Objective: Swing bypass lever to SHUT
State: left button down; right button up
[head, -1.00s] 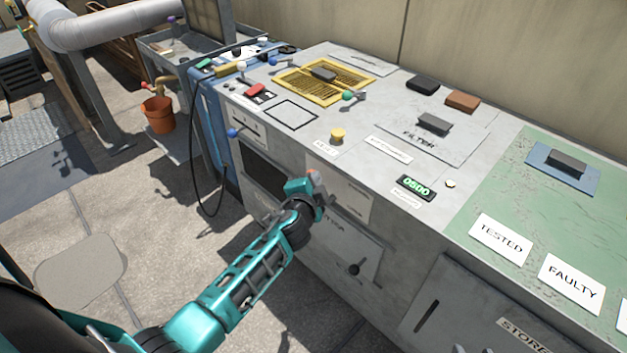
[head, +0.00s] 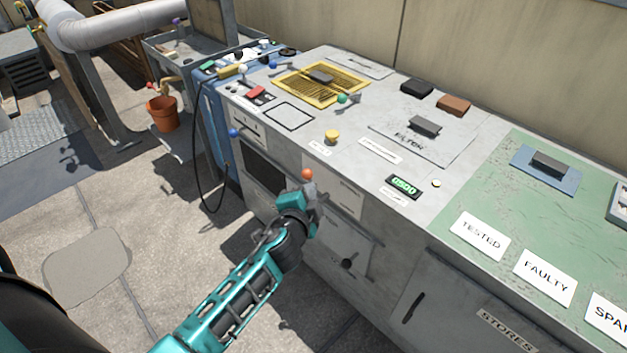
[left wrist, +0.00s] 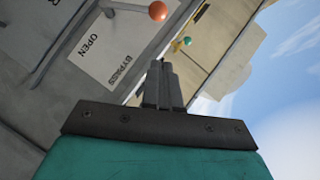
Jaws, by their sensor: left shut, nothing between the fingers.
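The bypass lever's orange ball knob (head: 307,174) stands out at the front face of the grey cabinet. It also shows at the top of the left wrist view (left wrist: 157,10), near a white plate (left wrist: 95,45) lettered OPEN and BYPASS. No SHUT lettering is readable, and most of the lever arm is hidden or out of view. My left gripper (head: 312,190) is just below the knob in the head view. In the left wrist view its fingers (left wrist: 160,68) are together and empty, with a gap to the knob. My right gripper is not in view.
The cabinet top carries a yellow grille (head: 325,84), a yellow button (head: 332,137), a green-knobbed lever (head: 342,99) and a FILTER plate (head: 425,125). A blue knob (head: 233,132) sits on the front at left. Paving (head: 180,235) lies clear left of the cabinet.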

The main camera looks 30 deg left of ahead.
pick_arm(q)
jog(key=shift+v, duration=1.95)
